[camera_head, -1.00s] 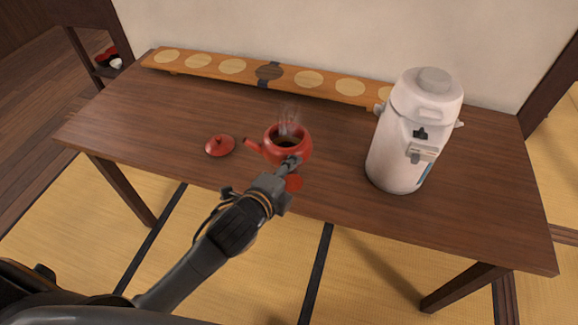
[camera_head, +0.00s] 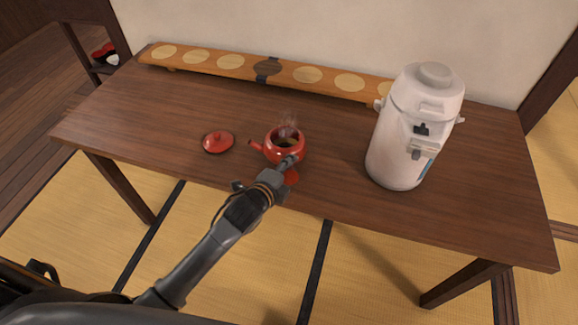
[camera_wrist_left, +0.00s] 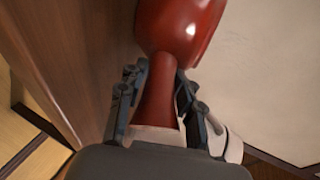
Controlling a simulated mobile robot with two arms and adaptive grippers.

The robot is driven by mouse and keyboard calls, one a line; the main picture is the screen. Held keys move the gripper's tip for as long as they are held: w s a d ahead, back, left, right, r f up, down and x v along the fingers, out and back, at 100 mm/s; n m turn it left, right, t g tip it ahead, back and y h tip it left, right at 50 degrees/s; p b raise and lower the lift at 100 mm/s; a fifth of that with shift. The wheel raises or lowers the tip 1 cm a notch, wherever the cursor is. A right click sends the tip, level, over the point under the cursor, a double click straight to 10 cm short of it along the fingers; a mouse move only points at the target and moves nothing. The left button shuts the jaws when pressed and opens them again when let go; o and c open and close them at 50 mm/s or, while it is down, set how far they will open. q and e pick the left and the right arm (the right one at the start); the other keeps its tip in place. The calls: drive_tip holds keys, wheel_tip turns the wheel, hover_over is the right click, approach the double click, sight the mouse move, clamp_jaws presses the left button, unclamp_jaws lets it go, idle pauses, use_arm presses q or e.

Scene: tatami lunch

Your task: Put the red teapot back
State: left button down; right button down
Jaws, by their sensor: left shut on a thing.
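The red teapot (camera_head: 283,149) is open, with dark content and steam rising from it. It is near the front middle of the table in the head view, its spout to the left. My left gripper (camera_head: 289,161) is shut on the teapot's side handle, which shows between the fingers in the left wrist view (camera_wrist_left: 156,95). The teapot's body (camera_wrist_left: 180,25) is just beyond the fingertips there. I cannot tell whether its base touches the table. The red lid (camera_head: 218,141) lies apart on the table, left of the teapot. My right gripper is not in view.
A white hot-water dispenser (camera_head: 408,140) stands on the table (camera_head: 330,185) to the right. A long wooden board (camera_head: 210,62) with pale round spots and one dark spot runs along the back by the wall. The table's left part is clear.

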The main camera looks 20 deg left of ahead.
use_arm(q)
drive_tip(key=shift+r, duration=0.1)
drive_tip(key=c, duration=1.3)
unclamp_jaws()
drive_tip(key=shift+f, duration=0.2)
drive_tip(key=shift+c, duration=0.2)
drive_tip(key=o, duration=0.4)
drive_tip(key=shift+r, duration=0.1)
drive_tip(key=shift+o, duration=0.2)
drive_tip(key=v, duration=1.2)
drive_tip(key=shift+r, duration=0.1)
